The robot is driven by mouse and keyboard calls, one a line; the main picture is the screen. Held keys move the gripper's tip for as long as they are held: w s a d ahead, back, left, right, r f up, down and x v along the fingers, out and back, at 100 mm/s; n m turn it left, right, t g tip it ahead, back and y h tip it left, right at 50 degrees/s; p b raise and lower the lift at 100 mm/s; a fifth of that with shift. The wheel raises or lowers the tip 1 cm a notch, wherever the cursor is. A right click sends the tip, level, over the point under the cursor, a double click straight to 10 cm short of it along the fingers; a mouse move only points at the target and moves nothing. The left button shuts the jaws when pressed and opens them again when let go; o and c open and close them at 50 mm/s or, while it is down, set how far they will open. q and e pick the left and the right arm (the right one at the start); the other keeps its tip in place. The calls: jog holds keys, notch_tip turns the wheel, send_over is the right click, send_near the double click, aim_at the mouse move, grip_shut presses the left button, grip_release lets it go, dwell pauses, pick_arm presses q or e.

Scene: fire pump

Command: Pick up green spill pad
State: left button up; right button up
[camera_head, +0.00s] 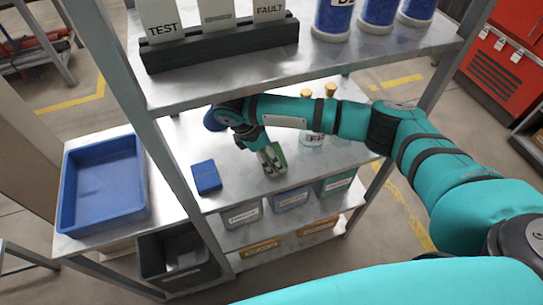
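The green spill pad (281,153) is on the middle metal shelf and shows only in part, because my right gripper (271,163) covers much of it. My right arm reaches in from the right, and the gripper points down with its grey fingers right at the pad. The fingers look close together, but I cannot tell whether they are closed on the pad or only beside it. My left gripper is not in view.
A blue pad (206,177) lies on the same shelf to the left. Glass jars (312,138) with yellow tops stand behind my arm. The upper shelf (220,92) overhangs the back. A blue tray (104,184) sits at left; labelled bins (291,196) are below.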

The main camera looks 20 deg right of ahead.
jog(key=shift+c, duration=0.3)
jog(key=shift+r, duration=0.5)
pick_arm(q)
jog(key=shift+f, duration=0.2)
pick_arm(e)
jog(key=r, duration=0.2)
jog(key=shift+s+r, duration=0.3)
jog(key=shift+s, duration=0.1)
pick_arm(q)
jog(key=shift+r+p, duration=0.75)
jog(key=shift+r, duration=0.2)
pick_arm(e)
jog(key=s+a+r, duration=0.1)
jog(key=s, duration=1.4)
jog(key=shift+a+r, duration=0.25)
